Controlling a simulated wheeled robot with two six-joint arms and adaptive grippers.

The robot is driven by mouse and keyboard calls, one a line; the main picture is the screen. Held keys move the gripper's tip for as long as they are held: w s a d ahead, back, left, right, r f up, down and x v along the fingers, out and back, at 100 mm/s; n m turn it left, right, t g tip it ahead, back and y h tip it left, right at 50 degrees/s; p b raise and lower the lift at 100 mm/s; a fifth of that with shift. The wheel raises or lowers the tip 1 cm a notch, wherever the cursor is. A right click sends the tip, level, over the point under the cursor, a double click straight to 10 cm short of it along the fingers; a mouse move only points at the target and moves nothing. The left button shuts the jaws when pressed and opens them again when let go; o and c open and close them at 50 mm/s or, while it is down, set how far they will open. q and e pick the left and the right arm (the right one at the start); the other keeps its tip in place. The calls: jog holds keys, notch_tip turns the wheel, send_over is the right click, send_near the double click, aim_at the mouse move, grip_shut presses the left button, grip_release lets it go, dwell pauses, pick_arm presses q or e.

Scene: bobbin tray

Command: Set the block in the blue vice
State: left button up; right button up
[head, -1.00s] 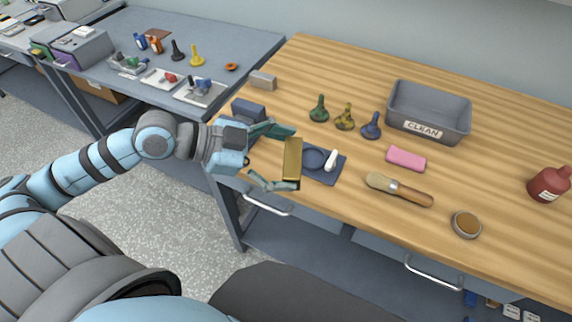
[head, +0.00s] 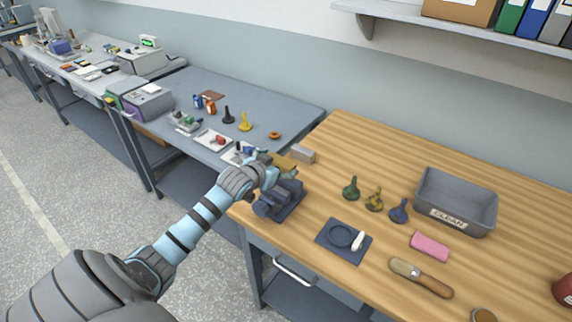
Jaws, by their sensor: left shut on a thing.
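The blue vice (head: 278,202) stands at the left end of the wooden bench, near its front corner. My left gripper (head: 277,166) is over the far side of the vice, shut on the brass-coloured block (head: 286,164). Only part of the block shows; my gripper and wrist hide the rest. The block appears just above the vice in the picture; I cannot tell whether it touches the jaws. My right gripper is not in view.
A grey block (head: 301,153) sits close behind the vice. A dark mat (head: 330,252) with a ring and a white piece lies to the right.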

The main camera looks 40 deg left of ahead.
aim_at(283, 182)
pick_arm(q)
jog(key=shift+w+a+f, duration=0.15)
jog(key=shift+f, duration=0.05)
notch_tip(283, 182, down, 2)
jog(key=shift+f, duration=0.1)
notch_tip(283, 182, down, 3)
jog(key=b, duration=0.3)
jog(key=shift+r, duration=0.2)
jog(key=shift+f+b, duration=1.05)
jog(key=shift+f, duration=0.75)
jog(key=o, duration=1.9)
jog(key=shift+o, duration=0.2)
